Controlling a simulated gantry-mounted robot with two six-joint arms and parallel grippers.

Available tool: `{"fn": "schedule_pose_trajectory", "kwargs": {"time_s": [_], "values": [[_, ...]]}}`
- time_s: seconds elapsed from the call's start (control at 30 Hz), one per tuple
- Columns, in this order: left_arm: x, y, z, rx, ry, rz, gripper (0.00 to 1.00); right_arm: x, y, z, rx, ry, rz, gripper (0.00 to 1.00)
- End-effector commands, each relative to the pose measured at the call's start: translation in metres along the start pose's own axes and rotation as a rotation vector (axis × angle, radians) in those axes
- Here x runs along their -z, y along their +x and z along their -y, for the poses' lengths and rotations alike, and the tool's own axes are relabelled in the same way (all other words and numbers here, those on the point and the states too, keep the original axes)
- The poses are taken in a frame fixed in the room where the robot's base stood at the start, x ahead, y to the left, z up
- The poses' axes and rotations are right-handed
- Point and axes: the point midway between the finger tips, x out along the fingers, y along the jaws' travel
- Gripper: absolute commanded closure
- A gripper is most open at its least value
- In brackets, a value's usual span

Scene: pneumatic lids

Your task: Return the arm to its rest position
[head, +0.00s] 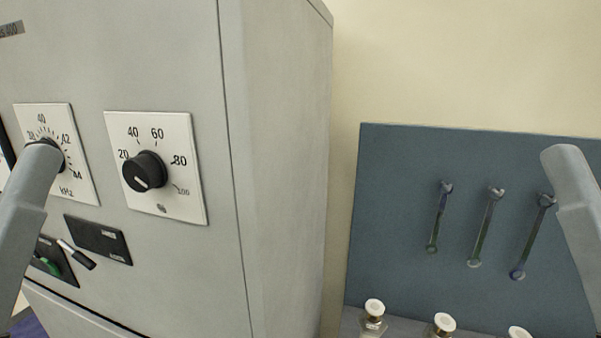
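One of my arm links comes in at the left edge, in front of the grey machine cabinet (285,160). Another of my arm links comes in at the right edge, in front of the blue-grey tool board (400,200). Neither gripper shows in the head view, so I cannot see their fingers or whether they hold anything.
The cabinet front carries a black knob (144,171) on a white dial plate, a second dial partly behind my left arm, and a switch (76,254). Several wrenches, one of them here (485,228), hang on the board. White-capped jars (374,318) stand below it.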

Motion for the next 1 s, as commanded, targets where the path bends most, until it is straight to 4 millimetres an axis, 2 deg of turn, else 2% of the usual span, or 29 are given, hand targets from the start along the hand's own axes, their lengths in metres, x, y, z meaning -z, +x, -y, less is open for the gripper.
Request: {"fn": "schedule_pose_trajectory", "kwargs": {"time_s": [0.03,0.4,0.5,0.67,1.0], "values": [[0.028,0.031,0.0,0.0,-0.001,0.001,0.45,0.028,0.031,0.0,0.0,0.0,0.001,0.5],[0.146,0.16,0.001,-0.001,-0.003,0.002,0.45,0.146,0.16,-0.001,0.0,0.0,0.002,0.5],[0.168,0.184,0.001,-0.001,-0.004,0.002,0.45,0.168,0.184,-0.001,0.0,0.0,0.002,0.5],[0.181,0.199,0.001,-0.001,-0.004,0.002,0.45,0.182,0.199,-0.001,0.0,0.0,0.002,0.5],[0.179,0.196,0.001,-0.001,-0.004,0.002,0.45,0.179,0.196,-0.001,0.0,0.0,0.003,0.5]]}}
